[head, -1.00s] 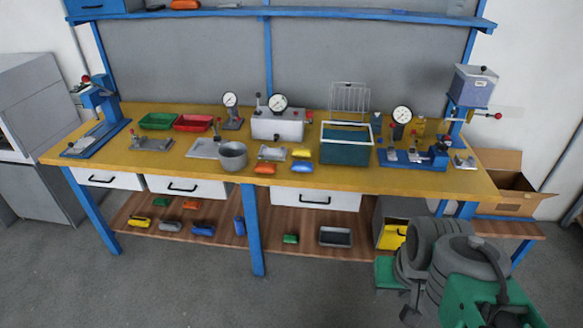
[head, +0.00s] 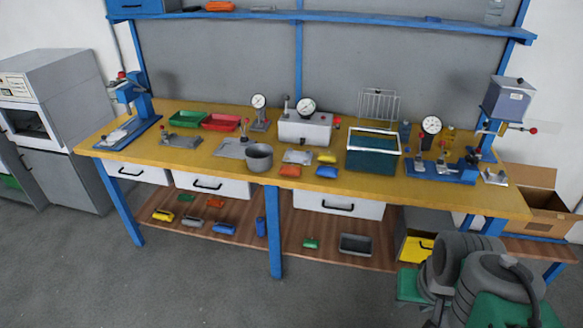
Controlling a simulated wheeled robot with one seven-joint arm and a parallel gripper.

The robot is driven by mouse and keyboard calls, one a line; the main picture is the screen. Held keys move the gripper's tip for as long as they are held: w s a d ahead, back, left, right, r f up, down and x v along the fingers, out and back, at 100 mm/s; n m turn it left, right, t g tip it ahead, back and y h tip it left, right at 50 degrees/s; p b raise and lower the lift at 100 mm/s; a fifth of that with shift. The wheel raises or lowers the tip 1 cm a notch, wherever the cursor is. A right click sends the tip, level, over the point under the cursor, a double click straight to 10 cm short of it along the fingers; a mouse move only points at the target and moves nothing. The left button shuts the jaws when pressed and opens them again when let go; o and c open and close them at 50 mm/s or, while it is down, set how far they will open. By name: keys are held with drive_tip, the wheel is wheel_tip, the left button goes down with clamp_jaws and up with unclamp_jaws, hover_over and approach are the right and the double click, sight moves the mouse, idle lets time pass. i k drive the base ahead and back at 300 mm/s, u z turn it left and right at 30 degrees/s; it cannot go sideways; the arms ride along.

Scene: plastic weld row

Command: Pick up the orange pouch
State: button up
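Other orange items show too: one on the lower shelf (head: 216,202) and one on the top shelf (head: 220,6). My folded grey and green arm fills the bottom right corner. My gripper cannot be made out there, and nothing of mine is near the orange pouch.
A grey pot (head: 259,158) stands left of the orange pouch, a teal bin (head: 372,154) with a white rim to the right. Red (head: 220,122) and green (head: 187,119) trays, gauges and presses stand farther back. The floor before the bench is clear.

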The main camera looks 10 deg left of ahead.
sight(288, 170)
drive_tip(key=z, duration=0.2)
drive_tip(key=i, duration=2.05)
drive_tip(key=u, duration=4.1)
